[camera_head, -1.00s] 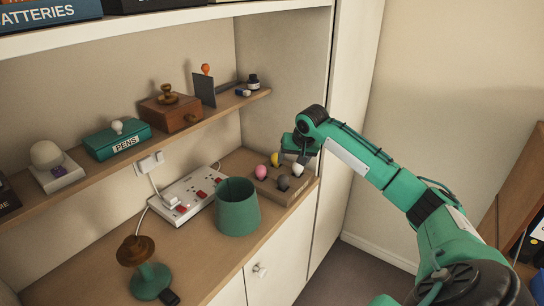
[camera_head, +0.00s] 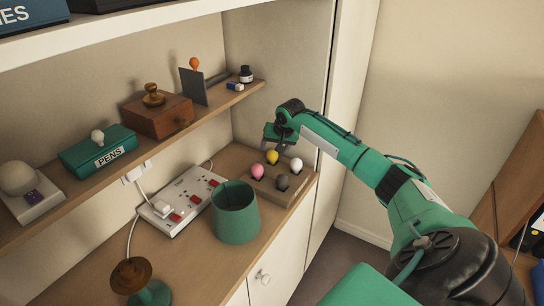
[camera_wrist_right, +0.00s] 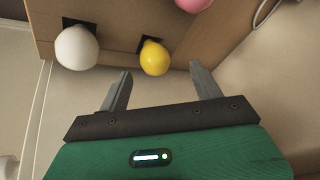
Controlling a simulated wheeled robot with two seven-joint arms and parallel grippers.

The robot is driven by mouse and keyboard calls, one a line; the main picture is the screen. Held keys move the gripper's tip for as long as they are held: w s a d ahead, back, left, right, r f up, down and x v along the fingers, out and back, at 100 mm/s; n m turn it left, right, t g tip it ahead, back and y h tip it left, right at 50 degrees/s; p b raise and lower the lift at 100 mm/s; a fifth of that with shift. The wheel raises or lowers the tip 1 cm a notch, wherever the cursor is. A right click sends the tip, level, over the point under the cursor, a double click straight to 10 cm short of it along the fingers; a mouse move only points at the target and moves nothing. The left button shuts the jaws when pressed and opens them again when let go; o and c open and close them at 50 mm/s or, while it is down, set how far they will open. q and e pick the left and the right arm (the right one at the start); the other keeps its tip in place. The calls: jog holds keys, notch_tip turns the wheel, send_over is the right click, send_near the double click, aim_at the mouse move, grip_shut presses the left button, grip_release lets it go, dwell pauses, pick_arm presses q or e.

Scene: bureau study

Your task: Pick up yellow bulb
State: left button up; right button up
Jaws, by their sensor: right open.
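The yellow bulb (camera_head: 272,157) stands in a wooden block (camera_head: 289,197) on the lower counter, at the block's back side, between a pink bulb (camera_head: 257,171) and a white bulb (camera_head: 295,164). My right gripper (camera_head: 272,141) is open and empty, just behind and above the yellow bulb in the head view. In the right wrist view the yellow bulb (camera_wrist_right: 155,58) lies just ahead of the gap between the open fingers (camera_wrist_right: 160,72), apart from both. The white bulb (camera_wrist_right: 76,47) is to the left there. My left gripper is not in view.
A dark bulb (camera_head: 282,182) sits at the block's front. A green lampshade-like cup (camera_head: 236,212) and a white power strip (camera_head: 183,201) stand left of the block. A shelf (camera_head: 215,110) with a pens box and stamps runs above. The cabinet side wall is close behind the block.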

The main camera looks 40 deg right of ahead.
aim_at(274, 154)
jog(key=shift+d+f+p, duration=0.1)
jog(key=shift+f+p, duration=0.4)
jog(key=shift+f, duration=0.05)
jog(key=p+x, duration=0.1)
jog(key=x, duration=0.2)
jog(key=shift+s+d+f, duration=0.1)
jog(key=shift+f, duration=0.45)
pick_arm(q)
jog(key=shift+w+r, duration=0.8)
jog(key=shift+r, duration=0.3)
pick_arm(e)
jog(key=c, duration=1.1)
